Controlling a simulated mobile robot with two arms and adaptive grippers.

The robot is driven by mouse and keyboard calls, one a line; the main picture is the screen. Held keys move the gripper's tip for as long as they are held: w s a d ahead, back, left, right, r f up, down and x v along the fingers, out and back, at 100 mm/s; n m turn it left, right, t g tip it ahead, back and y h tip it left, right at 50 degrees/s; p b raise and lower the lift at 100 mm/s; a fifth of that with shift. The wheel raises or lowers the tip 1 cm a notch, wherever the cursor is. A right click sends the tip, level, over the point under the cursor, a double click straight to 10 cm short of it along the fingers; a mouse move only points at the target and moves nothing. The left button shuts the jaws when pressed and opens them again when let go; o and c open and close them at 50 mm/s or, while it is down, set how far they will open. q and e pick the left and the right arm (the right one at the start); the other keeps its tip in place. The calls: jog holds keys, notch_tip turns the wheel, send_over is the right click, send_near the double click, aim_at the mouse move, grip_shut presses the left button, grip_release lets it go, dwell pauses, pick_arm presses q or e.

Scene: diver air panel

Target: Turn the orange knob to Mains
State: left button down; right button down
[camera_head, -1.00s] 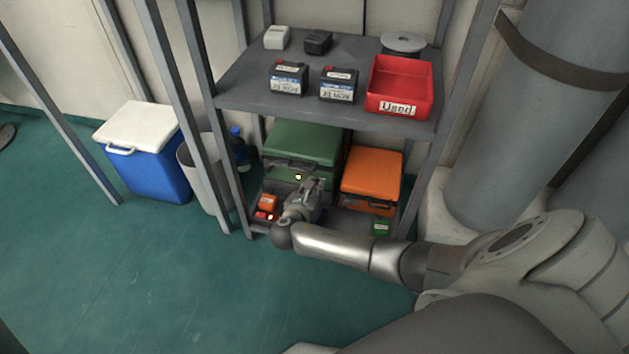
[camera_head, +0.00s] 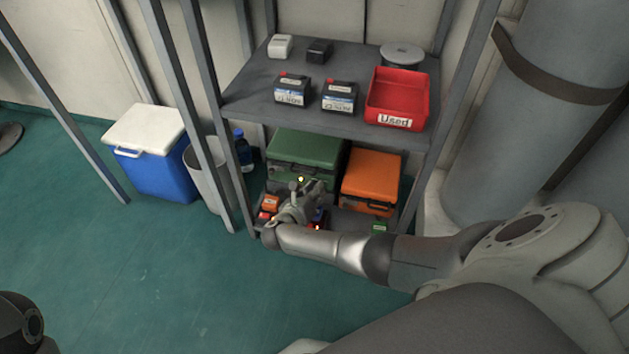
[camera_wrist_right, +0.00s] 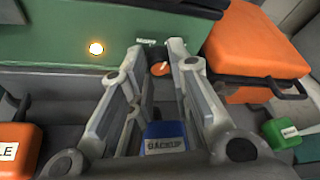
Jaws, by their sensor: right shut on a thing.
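The orange knob (camera_wrist_right: 160,68) shows in the right wrist view on the front of the green panel box (camera_wrist_right: 40,48). A light line shows across the knob. A small white label (camera_wrist_right: 146,42) sits above it, too small to read surely. My right gripper (camera_wrist_right: 157,62) is shut on the knob, with one finger on each side. In the head view the right gripper (camera_head: 314,190) is at the front of the green box (camera_head: 305,150) on the low shelf, and hides the knob there. My left gripper is not in view.
A glowing yellowish lamp (camera_wrist_right: 96,47) is left of the knob. A blue block marked BACKUP (camera_wrist_right: 165,138) lies below the gripper. An orange case (camera_wrist_right: 258,45) stands close on the right. The upper shelf (camera_head: 245,95) overhangs, with a red bin (camera_head: 398,95).

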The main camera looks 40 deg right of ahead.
jog(key=c, duration=1.3)
grip_release()
jog(key=shift+a, duration=0.1)
jog(key=v, duration=1.2)
